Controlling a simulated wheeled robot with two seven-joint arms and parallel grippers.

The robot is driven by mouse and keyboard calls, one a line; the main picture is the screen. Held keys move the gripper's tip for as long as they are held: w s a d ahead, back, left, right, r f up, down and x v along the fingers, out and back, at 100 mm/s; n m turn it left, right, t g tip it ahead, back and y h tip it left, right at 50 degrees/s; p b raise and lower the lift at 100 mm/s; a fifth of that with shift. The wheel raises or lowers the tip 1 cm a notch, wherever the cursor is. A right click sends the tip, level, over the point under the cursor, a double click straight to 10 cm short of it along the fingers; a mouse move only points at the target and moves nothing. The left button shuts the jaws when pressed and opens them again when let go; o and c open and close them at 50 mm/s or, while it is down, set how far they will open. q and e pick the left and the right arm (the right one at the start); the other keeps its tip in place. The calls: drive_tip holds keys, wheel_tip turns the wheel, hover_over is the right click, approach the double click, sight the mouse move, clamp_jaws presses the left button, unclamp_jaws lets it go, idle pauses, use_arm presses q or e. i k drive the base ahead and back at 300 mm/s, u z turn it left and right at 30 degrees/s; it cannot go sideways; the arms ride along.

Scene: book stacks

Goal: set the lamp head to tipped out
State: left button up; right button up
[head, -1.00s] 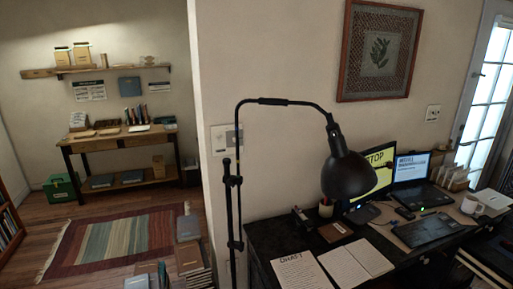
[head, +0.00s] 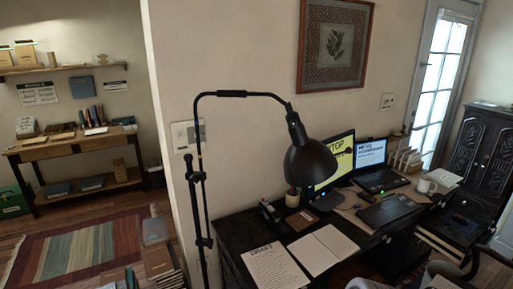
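The black floor lamp's head (head: 309,163) hangs from a curved arm over the left part of the dark desk. Its shade is a dome that opens downward, tilted a little to the right. The lamp's pole (head: 203,230) stands left of the desk, in front of the wall corner. Neither of my grippers shows in the head view, so I cannot see their state or place.
The dark desk (head: 237,234) holds papers (head: 273,267), a monitor (head: 334,160), a laptop (head: 376,177) and a mug (head: 423,186). A dark carved cabinet (head: 484,150) stands at right. Stacked books (head: 157,258) stand on the floor left of the pole. A striped rug (head: 75,252) lies beyond.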

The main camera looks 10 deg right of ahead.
sight(308, 162)
drive_tip(key=k, duration=0.4)
drive_tip(key=z, duration=1.55)
drive_tip(key=i, duration=1)
drive_tip(key=u, duration=0.4)
